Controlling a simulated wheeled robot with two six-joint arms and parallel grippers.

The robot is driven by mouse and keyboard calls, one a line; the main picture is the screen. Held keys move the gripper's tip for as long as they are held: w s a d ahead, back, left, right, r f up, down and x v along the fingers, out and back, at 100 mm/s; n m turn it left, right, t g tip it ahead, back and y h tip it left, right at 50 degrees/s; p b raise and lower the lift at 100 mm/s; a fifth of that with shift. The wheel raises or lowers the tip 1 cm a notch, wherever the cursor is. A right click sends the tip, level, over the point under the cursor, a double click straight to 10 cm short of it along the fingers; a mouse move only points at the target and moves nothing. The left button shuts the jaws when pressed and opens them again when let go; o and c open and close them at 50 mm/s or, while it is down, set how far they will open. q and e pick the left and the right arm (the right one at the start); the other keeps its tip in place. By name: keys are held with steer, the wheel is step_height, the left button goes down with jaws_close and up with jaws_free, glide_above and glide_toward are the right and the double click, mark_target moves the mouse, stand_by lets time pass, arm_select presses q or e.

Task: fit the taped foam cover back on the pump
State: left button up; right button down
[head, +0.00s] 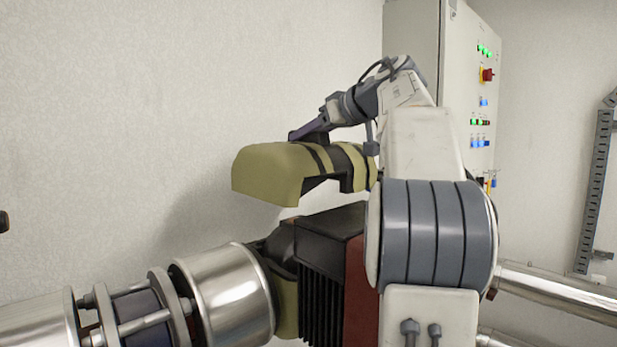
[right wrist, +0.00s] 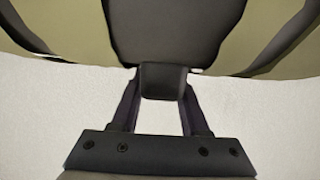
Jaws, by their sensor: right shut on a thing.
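The foam cover (head: 272,172) is a khaki half shell with black tape bands. It hangs in the air above the pump, its hollow side down. The pump (head: 318,250) has a black finned body and a dark red section, with a khaki piece low on its left side. My right gripper (head: 308,133) is shut on a black tab on the cover's top, near the wall side. The right wrist view shows the fingers (right wrist: 160,92) on either side of this tab, with the khaki cover (right wrist: 75,30) beyond. My left gripper is not in view.
A silver pipe with a bolted coupling (head: 221,295) runs into the pump from the left. A grey control cabinet (head: 415,50) with lit buttons stands behind my right arm. Silver pipes (head: 560,295) lie at right. The wall area left of the cover is free.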

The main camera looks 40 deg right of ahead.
step_height(320, 180, down, 8)
steer(key=s+b, duration=0.1)
steer(key=shift+a, duration=0.15)
steer(key=shift+f+b, duration=0.1)
steer(key=shift+b, duration=0.2)
step_height(320, 180, down, 2)
steer(key=b, duration=0.3)
steer(key=shift+f+b, duration=0.15)
steer(key=shift+b, duration=0.15)
steer(key=shift+f, duration=0.5)
steer(key=shift+r+p, duration=3.3)
steer(key=shift+p, duration=0.25)
steer(key=shift+r, duration=1.35)
